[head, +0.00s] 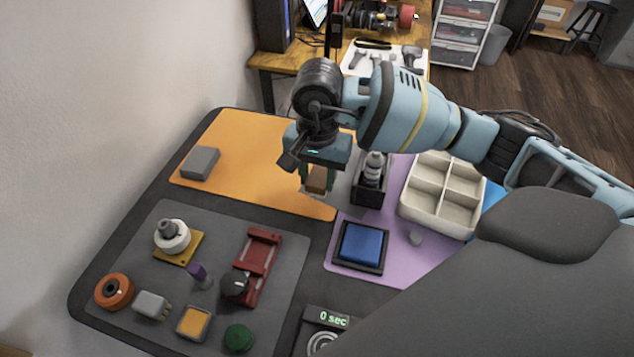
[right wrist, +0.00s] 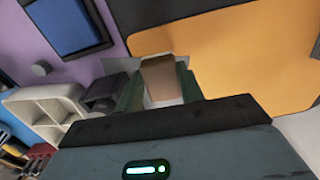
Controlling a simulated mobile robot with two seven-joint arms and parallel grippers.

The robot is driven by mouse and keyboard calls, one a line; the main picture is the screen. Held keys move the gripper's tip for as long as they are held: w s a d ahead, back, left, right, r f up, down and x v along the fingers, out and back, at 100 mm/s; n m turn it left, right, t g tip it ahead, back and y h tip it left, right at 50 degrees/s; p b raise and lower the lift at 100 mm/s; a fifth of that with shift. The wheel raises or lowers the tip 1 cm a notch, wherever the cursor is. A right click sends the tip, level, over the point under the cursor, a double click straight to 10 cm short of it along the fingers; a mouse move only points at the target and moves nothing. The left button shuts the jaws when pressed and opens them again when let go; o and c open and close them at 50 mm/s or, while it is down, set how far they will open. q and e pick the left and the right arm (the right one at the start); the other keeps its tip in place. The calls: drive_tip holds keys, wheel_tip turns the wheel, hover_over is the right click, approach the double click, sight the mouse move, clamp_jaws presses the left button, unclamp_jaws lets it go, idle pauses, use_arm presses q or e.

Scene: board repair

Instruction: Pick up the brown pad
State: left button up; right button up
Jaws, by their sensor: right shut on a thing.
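The brown pad (head: 317,180) is between the fingers of my right gripper (head: 316,188), at the right side of the orange mat (head: 240,150). In the right wrist view the brown pad (right wrist: 160,78) is held between the two greenish fingers of the right gripper (right wrist: 160,85). The gripper is shut on it and points down. The fingers hide the pad's sides, and I cannot tell whether it touches the surface below. My left gripper is not in view.
A black holder with a bottle (head: 374,168) stands close right of the gripper. A white divided tray (head: 443,192) is farther right. A blue pad in a black frame (head: 361,246) lies on the purple mat. A grey block (head: 200,162) lies on the orange mat; its middle is clear.

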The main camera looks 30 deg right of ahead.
drive_tip(key=s+a, duration=0.1)
drive_tip(key=s, duration=0.4)
drive_tip(key=s+a, duration=0.1)
drive_tip(key=s, duration=0.4)
drive_tip(key=s+a+r, duration=0.1)
drive_tip(key=s+a, duration=0.1)
drive_tip(key=s, duration=0.3)
drive_tip(key=shift+s+b, duration=0.1)
drive_tip(key=shift+b, duration=0.25)
drive_tip(key=o, duration=0.4)
drive_tip(key=c, duration=0.3)
